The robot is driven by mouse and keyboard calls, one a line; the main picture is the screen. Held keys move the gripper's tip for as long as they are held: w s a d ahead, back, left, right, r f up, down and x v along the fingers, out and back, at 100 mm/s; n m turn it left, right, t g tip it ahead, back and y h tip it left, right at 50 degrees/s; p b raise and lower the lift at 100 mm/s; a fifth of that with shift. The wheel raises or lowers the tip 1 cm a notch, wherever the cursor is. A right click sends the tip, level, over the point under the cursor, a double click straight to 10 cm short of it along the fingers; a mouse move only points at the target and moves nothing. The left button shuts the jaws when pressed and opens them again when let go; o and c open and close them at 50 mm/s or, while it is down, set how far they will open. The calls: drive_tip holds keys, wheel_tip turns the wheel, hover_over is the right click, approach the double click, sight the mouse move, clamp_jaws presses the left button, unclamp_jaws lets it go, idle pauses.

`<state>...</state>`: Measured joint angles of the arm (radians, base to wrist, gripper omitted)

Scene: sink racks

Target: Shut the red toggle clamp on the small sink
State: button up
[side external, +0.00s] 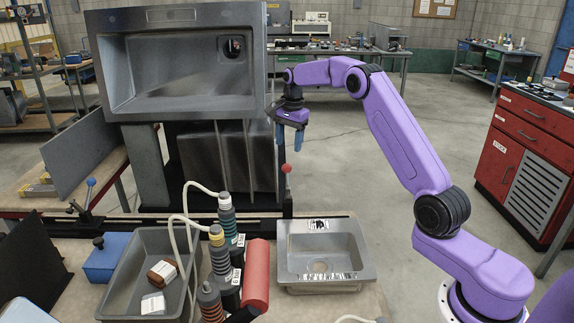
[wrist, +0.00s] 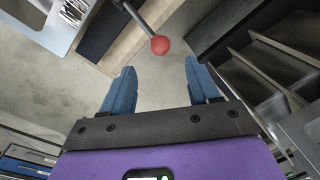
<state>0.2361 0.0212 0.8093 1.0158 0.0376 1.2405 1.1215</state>
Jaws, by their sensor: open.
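The red toggle clamp's ball knob (side external: 286,168) tops a dark lever that stands upright behind the small sink (side external: 284,262). In the wrist view the red knob (wrist: 160,45) lies just beyond the fingertips, roughly centred between them, with its rod running to the upper left. My gripper (side external: 289,147) is open and empty, its blue fingers pointing down above the knob and apart from it. The wrist view also shows the open gripper (wrist: 160,70). The small sink's corner (wrist: 48,22) shows at the upper left of the wrist view. The clamp's base is hard to make out.
A large grey sink (side external: 115,90) stands tilted up on a rack left of my gripper. A blue-knobbed lever (side external: 91,182) is at the far left. A grey bin (side external: 117,283), several cable-fitted bottle-like tools (side external: 220,255) and a red cylinder (side external: 257,275) sit left of the small sink.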

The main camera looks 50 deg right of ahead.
drive_tip(key=f, duration=0.8)
drive_tip(key=shift+w+a+f, duration=0.1)
drive_tip(key=shift+w+f, duration=0.25)
drive_tip(key=shift+f, duration=0.05)
clamp_jaws()
